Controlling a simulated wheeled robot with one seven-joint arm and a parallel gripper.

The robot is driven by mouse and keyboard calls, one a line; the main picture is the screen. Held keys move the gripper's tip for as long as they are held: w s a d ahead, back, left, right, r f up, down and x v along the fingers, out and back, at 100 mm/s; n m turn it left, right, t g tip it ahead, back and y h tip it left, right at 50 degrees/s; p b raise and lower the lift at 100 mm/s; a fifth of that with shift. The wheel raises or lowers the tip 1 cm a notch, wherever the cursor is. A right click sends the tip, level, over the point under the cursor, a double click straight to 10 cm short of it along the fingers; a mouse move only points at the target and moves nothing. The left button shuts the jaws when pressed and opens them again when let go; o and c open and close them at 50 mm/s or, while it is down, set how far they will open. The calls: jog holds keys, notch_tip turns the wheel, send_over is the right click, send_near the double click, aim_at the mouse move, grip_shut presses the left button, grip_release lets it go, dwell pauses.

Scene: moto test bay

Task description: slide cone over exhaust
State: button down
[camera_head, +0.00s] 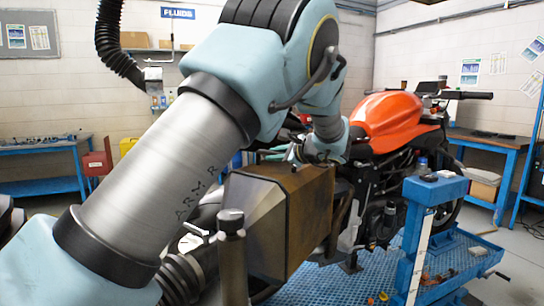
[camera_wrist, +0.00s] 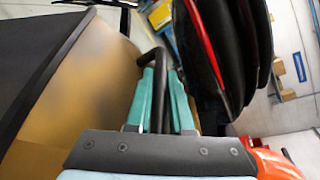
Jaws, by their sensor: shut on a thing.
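The cone (camera_head: 262,222) is a large brown, box-like hood with a tapering front, held up in the middle of the head view. Its tan side and dark edge fill the left of the wrist view (camera_wrist: 85,85). My gripper (camera_wrist: 160,85) has its teal fingers closed around the cone's black bent handle (camera_wrist: 152,58). The motorcycle (camera_head: 390,118) with an orange tank stands behind and right of the cone. I cannot make out the exhaust; the cone and my arm cover that area, so I cannot tell whether they touch.
A brown post with a dark cap (camera_head: 231,225) stands close in front of the cone. A blue stand (camera_head: 432,190) with small items is at the right. The blue platform (camera_head: 448,262) holds scattered tools. Blue benches (camera_head: 480,140) line the walls.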

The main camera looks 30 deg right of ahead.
jog(key=shift+d+r, duration=0.15)
jog(key=shift+d, duration=0.05)
jog(key=c, duration=0.8)
grip_release()
notch_tip(320, 180, up, 3)
jog(key=b, duration=0.4)
send_over(299, 177)
jog(key=shift+d, duration=0.1)
